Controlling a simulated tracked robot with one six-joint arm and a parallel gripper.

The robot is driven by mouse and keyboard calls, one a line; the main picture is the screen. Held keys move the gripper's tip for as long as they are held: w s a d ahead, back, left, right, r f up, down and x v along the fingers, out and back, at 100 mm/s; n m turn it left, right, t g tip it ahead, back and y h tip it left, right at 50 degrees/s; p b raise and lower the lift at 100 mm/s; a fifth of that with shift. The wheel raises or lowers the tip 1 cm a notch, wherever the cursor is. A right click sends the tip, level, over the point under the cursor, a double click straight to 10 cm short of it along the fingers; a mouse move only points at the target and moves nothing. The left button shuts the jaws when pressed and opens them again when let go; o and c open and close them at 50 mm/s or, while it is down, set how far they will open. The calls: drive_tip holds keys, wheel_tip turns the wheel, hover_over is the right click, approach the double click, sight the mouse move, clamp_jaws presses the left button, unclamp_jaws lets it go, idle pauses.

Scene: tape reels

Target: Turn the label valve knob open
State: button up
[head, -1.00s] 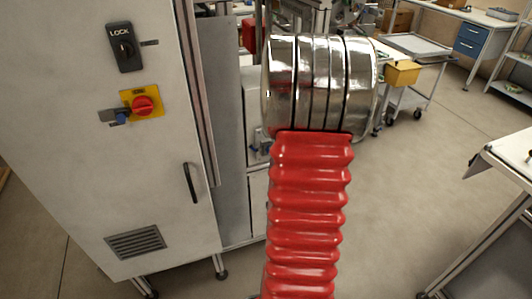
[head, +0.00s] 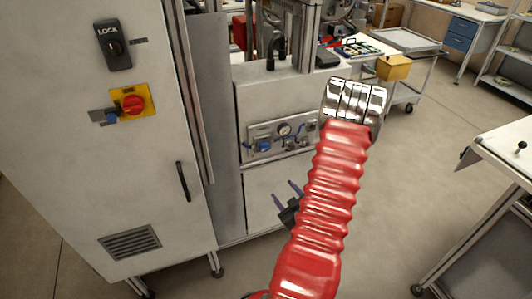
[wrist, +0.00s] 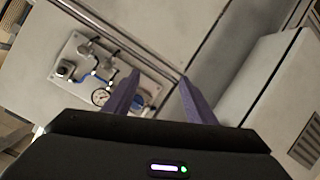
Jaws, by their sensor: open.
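A pale valve panel (head: 253,131) with a round gauge (head: 284,130) is on the front of the grey machine. A blue knob (head: 263,146) sits at the panel's lower left in the head view. No label on the knob is readable. In the wrist view the panel (wrist: 85,45) appears tilted at the left, and the blue knob (wrist: 144,100) is partly hidden behind the left finger. My gripper (head: 286,189) is open and empty, below and right of the knob in the head view. Its purple fingers (wrist: 160,76) are apart, with nothing between them.
The grey cabinet (head: 130,190) stands left of the panel, with a red switch (head: 133,104) on yellow and a door handle (head: 182,182). A pale rail crosses near the panel in the wrist view. A trolley (head: 400,90) and a table (head: 510,150) stand right; floor between is open.

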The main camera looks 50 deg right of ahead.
sight(266, 150)
wheel_tip(266, 150, up, 8)
drive_tip(key=w+n+t+h, duration=0.1)
drive_tip(key=t, duration=0.2)
drive_tip(key=shift+w+n+t+h, duration=0.2)
drive_tip(key=shift+n+t+h, duration=0.1)
drive_tip(key=shift+n, duration=0.1)
drive_tip(key=shift+w+f, duration=0.1)
drive_tip(key=shift+w, duration=0.05)
drive_tip(key=x, duration=1.3)
drive_tip(key=shift+w+d, duration=0.15)
drive_tip(key=shift+w, duration=0.05)
drive_tip(key=shift+c, duration=0.2)
